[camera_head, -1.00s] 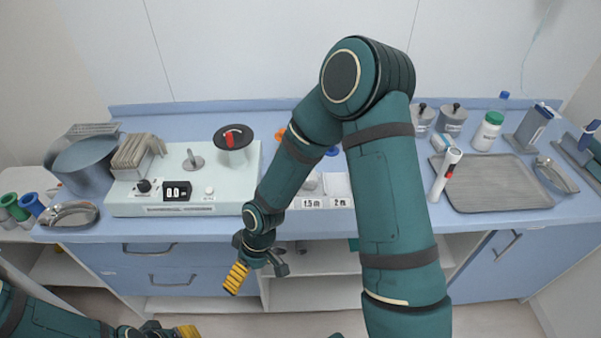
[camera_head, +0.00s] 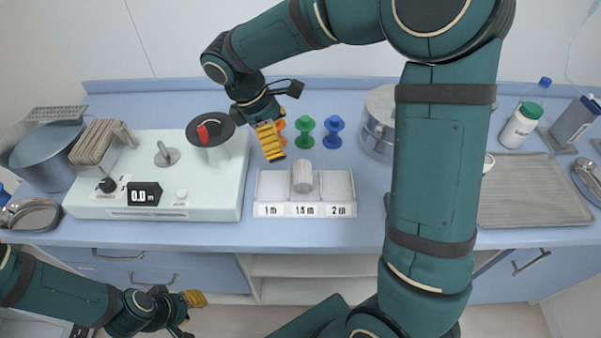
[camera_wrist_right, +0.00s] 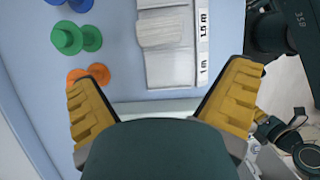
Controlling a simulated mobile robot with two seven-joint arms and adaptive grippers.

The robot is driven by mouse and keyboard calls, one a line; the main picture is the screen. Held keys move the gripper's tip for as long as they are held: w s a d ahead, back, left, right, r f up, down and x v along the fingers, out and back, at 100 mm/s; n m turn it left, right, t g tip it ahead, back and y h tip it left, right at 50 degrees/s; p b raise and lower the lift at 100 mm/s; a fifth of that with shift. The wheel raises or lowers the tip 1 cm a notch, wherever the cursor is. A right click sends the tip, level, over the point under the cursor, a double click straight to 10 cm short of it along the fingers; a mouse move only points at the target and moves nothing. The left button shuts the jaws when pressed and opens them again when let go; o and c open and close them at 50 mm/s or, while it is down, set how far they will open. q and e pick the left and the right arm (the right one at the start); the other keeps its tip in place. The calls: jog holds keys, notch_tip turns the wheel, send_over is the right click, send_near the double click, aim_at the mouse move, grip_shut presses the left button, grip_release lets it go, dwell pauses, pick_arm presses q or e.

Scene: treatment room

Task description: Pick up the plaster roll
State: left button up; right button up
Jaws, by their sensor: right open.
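A short white roll, which looks like the plaster roll (camera_head: 302,178), rests in the middle compartment, marked 1.5 m, of a white tray (camera_head: 264,211) on the counter. In the right wrist view the roll (camera_wrist_right: 163,29) is ahead of the fingers, near the top edge. My right gripper (camera_head: 270,141) is above the counter, behind and left of the roll in the head view. In the wrist view its yellow fingers (camera_wrist_right: 162,82) are wide apart, with nothing between them. My left gripper (camera_head: 190,302) is low at the lower left, before the counter; its jaw gap is unclear.
Orange, green (camera_head: 305,131) and blue (camera_head: 332,131) spools stand behind the tray. A pale device with a 0.0 m display (camera_head: 144,195) and a black-topped post (camera_head: 211,130) is at left. A metal tray (camera_head: 535,190) lies right. Bare counter fronts the white tray.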

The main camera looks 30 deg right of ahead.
aim_at(302, 170)
jog(key=b+x, duration=0.1)
jog(key=x, duration=0.4)
jog(key=b+x, duration=0.1)
jog(key=x, duration=0.4)
jog(key=shift+a+f+b, duration=0.1)
jog(key=shift+a+b, duration=0.15)
jog(key=shift+b, duration=0.15)
jog(key=b+x, duration=0.1)
jog(key=x, duration=0.4)
jog(key=shift+d+b, duration=0.3)
jog(key=shift+b, duration=0.05)
jog(key=c, duration=1)
